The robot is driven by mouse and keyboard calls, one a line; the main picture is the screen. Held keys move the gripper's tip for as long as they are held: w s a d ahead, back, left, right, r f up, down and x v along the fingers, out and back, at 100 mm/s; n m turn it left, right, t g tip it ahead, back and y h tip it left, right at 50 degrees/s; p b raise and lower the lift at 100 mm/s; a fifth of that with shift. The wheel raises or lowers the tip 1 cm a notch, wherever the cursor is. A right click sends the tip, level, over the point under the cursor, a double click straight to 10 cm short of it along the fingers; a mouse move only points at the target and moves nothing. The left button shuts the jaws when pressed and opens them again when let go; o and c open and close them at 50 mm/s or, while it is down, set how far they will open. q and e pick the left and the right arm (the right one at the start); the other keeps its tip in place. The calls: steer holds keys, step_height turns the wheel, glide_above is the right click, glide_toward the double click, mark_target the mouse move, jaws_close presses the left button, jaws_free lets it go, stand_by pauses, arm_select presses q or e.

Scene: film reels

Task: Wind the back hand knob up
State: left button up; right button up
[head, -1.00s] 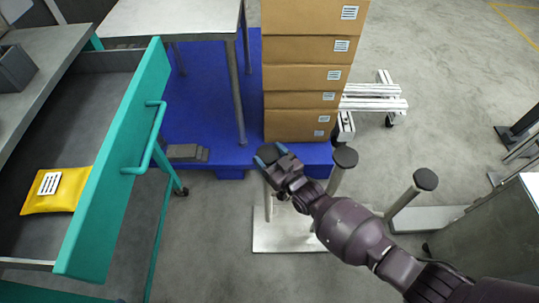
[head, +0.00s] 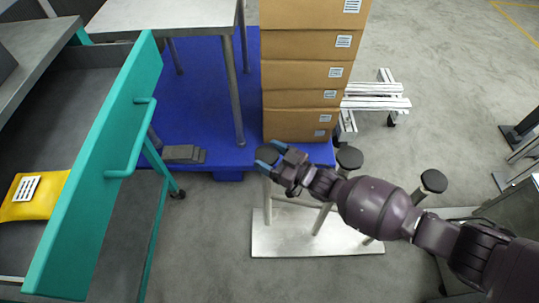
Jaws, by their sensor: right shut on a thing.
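A dark round knob (head: 266,156) tops a pale post near the centre, in front of the box stack. My right gripper (head: 271,154) is shut on this knob, with its blue fingertips at the knob's sides. Two similar dark knobs stand on posts to the right, a middle one (head: 349,157) and a right one (head: 434,181). My right arm passes in front of their posts and hides parts of them. I cannot tell from the picture how far the held knob is turned. My left gripper is not in view.
A pale base plate (head: 275,242) lies below the posts. Stacked cardboard boxes (head: 305,78) stand close behind on a blue platform (head: 200,80). An open teal drawer (head: 105,170) with a yellow packet (head: 50,208) is at left. Grey floor between drawer and plate is clear.

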steer(key=o, duration=0.9)
arm_select(q)
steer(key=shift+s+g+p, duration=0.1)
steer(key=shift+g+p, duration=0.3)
steer(key=shift+p, duration=0.75)
arm_select(e)
steer(key=shift+v, duration=5.4)
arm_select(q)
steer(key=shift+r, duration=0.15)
arm_select(e)
steer(key=shift+f, duration=0.1)
